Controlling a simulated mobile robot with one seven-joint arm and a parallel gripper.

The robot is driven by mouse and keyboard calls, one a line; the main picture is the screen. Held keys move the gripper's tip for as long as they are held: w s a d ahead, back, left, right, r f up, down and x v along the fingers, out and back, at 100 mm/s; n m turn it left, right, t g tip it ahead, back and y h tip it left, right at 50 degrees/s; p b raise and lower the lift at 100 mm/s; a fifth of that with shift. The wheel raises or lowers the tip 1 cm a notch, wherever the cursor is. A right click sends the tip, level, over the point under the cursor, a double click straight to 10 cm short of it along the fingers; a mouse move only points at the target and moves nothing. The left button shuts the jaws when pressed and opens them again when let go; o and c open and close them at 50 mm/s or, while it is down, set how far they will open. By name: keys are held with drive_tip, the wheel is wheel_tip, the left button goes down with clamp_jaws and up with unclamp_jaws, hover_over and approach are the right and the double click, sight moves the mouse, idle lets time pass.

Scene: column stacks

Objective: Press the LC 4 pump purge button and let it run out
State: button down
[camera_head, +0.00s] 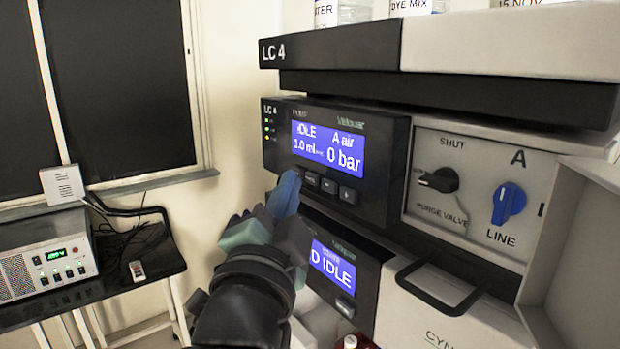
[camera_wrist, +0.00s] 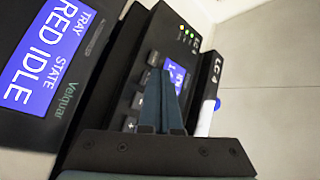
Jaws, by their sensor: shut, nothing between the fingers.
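The LC 4 pump module (camera_head: 385,150) has a blue display (camera_head: 328,148) reading "IDLE", "A air", "1.0 ml" and "0 bar". A row of dark buttons (camera_head: 329,187) runs below the display; the same buttons show in the wrist view (camera_wrist: 138,100). Their small labels are too small to read. My gripper (camera_head: 285,190) is shut and empty, with its blue fingertips by the left end of the button row. In the wrist view the fingers (camera_wrist: 165,85) overlap part of the pump display. I cannot tell whether they touch a button.
Right of the pump are a black purge valve knob (camera_head: 440,180) and a blue line A knob (camera_head: 508,203). A lower module display (camera_head: 332,268) ends in "IDLE". A black drawer handle (camera_head: 440,290) juts out. A side table (camera_head: 150,262) holds a power unit.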

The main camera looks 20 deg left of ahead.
drive_tip(key=shift+w+d, duration=0.3)
drive_tip(key=shift+w, duration=0.05)
drive_tip(key=shift+w+d, duration=0.25)
drive_tip(key=shift+w, duration=0.05)
idle(0.7)
idle(0.3)
drive_tip(key=shift+s+a, duration=0.55)
drive_tip(key=shift+s, duration=0.15)
drive_tip(key=s+a, duration=0.1)
drive_tip(key=s, duration=0.1)
drive_tip(key=s+a+b, duration=0.1)
drive_tip(key=s+a, duration=0.1)
idle(0.3)
idle(0.5)
